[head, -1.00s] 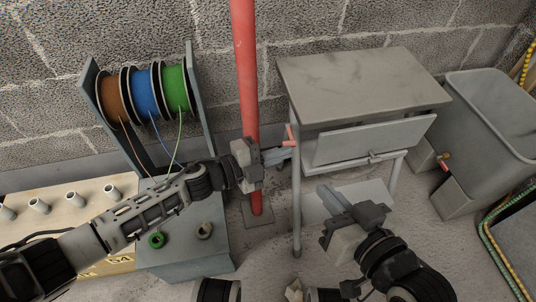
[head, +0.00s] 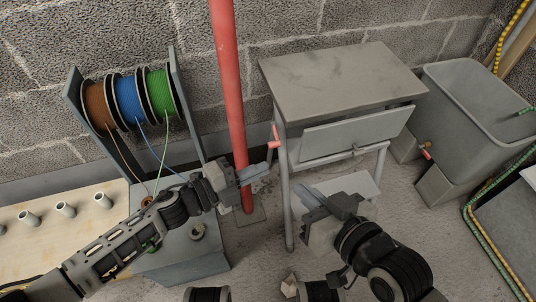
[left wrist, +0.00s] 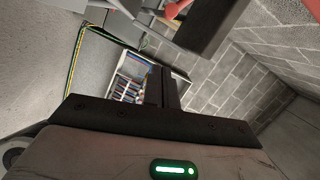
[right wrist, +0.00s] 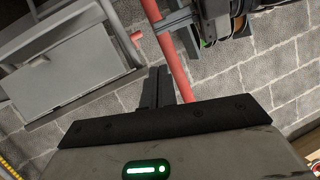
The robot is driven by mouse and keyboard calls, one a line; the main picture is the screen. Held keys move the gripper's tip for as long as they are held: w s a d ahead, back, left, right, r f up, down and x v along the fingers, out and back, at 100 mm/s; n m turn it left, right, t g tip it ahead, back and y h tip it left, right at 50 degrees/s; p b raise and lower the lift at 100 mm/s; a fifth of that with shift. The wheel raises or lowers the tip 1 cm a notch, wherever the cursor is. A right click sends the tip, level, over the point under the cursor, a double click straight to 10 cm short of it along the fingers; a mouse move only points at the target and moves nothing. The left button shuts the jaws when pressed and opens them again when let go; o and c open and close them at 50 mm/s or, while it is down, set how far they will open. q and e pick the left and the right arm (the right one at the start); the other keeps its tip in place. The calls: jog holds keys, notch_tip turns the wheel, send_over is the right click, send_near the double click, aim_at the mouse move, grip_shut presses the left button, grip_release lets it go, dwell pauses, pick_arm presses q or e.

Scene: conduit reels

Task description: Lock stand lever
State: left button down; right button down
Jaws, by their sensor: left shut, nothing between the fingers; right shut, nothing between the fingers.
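A small red lever (head: 275,138) sticks out from the left side of the grey stand (head: 342,82), just under its top. It also shows in the right wrist view (right wrist: 136,37). My left gripper (head: 262,172) is shut and empty, left of and below the lever in the picture and apart from it. Its fingers point right, in front of the stand's left leg. My right gripper (head: 308,192) is shut and empty, low in front of the stand's lower shelf, its fingers pointing up and left. Neither gripper touches the lever.
A red pole (head: 229,90) rises behind my left gripper. A reel rack (head: 185,95) with brown, blue and green reels stands at left, beside a wooden board (head: 80,205) with pegs. A grey bin (head: 475,110) stands at right. Some floor before the stand is clear.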

pick_arm(q)
jog(key=v, duration=0.6)
jog(key=shift+p, duration=0.35)
pick_arm(e)
jog(key=shift+w+d+f+g, duration=0.1)
jog(key=shift+d+f+g, duration=0.05)
jog(key=shift+f+g, duration=0.2)
